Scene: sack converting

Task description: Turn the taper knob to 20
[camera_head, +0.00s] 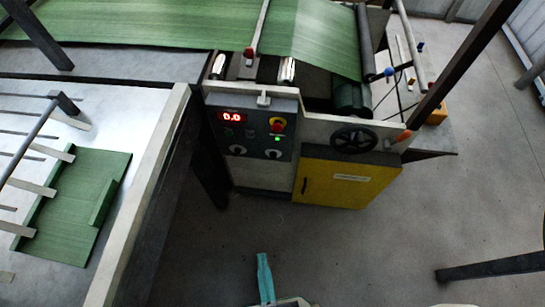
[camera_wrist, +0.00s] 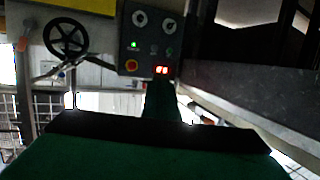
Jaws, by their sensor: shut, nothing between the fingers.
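The grey control panel (camera_head: 255,135) has two round knobs with pale dials, a left knob (camera_head: 238,150) and a right knob (camera_head: 272,154). Their labels and scale marks are too small to read, so I cannot tell which is the taper knob or its setting. The wrist view shows the panel upside down, with both knobs (camera_wrist: 140,18) (camera_wrist: 168,27) near the top. A red display (camera_head: 231,117) reads 0.0. My teal gripper (camera_head: 262,256) is shut and empty, low in the head view, apart from the panel.
A red button (camera_head: 278,125) on a yellow base and a green light (camera_head: 277,139) sit on the panel. A black handwheel (camera_head: 354,139) and yellow cabinet (camera_head: 345,182) are at its right. A pale rail (camera_head: 140,200) edges the left table. Floor in front is clear.

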